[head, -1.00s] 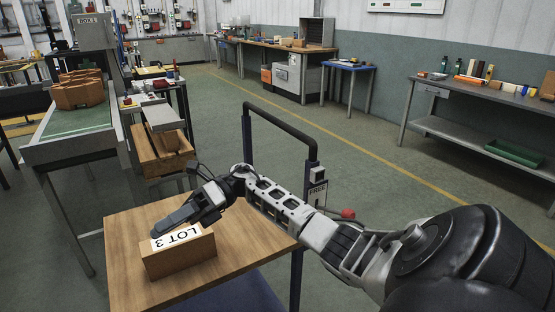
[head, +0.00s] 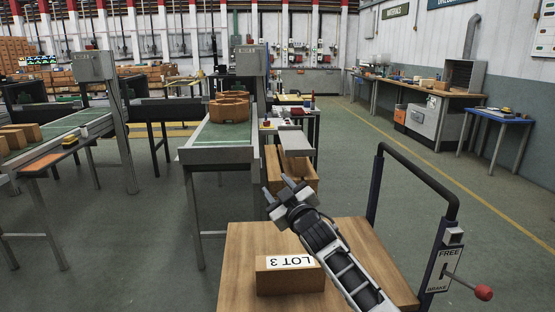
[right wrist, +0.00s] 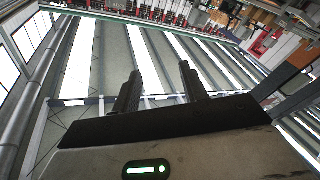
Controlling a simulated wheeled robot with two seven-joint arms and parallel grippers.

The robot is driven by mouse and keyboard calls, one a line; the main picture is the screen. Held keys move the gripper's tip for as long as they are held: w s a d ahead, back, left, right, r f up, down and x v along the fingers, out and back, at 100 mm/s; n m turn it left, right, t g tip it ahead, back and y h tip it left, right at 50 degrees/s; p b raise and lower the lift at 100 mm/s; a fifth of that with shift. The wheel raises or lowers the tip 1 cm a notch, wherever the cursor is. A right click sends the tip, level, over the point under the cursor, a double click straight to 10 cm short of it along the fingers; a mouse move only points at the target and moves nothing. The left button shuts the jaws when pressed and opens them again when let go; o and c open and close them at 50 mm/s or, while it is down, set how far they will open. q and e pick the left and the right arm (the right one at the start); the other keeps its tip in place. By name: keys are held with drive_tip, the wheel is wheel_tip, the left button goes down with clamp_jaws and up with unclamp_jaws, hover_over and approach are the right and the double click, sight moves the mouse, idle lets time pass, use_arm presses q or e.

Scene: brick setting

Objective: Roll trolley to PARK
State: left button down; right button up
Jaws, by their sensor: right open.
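The trolley has a wooden top (head: 240,265) at the bottom centre of the head view and a dark push handle (head: 412,176) on its right side. A brown box labelled LOT 3 (head: 289,279) rests on the top. On the handle post is a FREE/BRAKE plate (head: 445,268) with a lever ending in a red knob (head: 484,292), sticking out right and slightly down; I cannot tell its setting. My right gripper (head: 279,188) is open and empty above the trolley's far edge, apart from the box. It also shows open in the right wrist view (right wrist: 160,80). My left gripper and any PARK marking are out of view.
Wooden boxes (head: 290,172) stand close behind the trolley. A blue table (head: 500,118) and a workbench (head: 425,90) line the right. Open green floor lies between them.

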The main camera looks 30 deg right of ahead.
drive_tip(key=s+a+f+m+g, duration=0.1)
drive_tip(key=s+a+f, duration=0.3)
drive_tip(key=f, duration=0.6)
drive_tip(key=s+a+f+m+g+y, duration=0.1)
drive_tip(key=s+a+f+g, duration=0.2)
drive_tip(key=s+f, duration=0.6)
drive_tip(key=shift+s+a+f+g+y, duration=0.3)
drive_tip(key=shift+a+f+g, duration=0.1)
drive_tip(key=shift+f+g, duration=0.35)
drive_tip(key=shift+g+y, duration=0.5)
drive_tip(key=shift+g, duration=0.45)
drive_tip(key=s+a+f, duration=0.1)
drive_tip(key=s, duration=0.2)
drive_tip(key=s+a+f, duration=0.2)
drive_tip(key=s, duration=0.2)
drive_tip(key=s+a+f, duration=0.1)
drive_tip(key=s+f, duration=0.1)
drive_tip(key=s, duration=0.1)
drive_tip(key=shift+s+a+f, duration=0.25)
drive_tip(key=shift+s+a, duration=0.1)
drive_tip(key=shift+a, duration=0.05)
drive_tip(key=shift+c, duration=0.7)
drive_tip(key=s+a+f+m+g+y, duration=0.1)
drive_tip(key=s+a, duration=0.3)
drive_tip(key=s, duration=0.8)
drive_tip(key=shift+s+a+f+g, duration=0.15)
drive_tip(key=shift+s+f+g, duration=0.05)
drive_tip(key=shift+f+g, duration=0.25)
drive_tip(key=shift+a, duration=0.1)
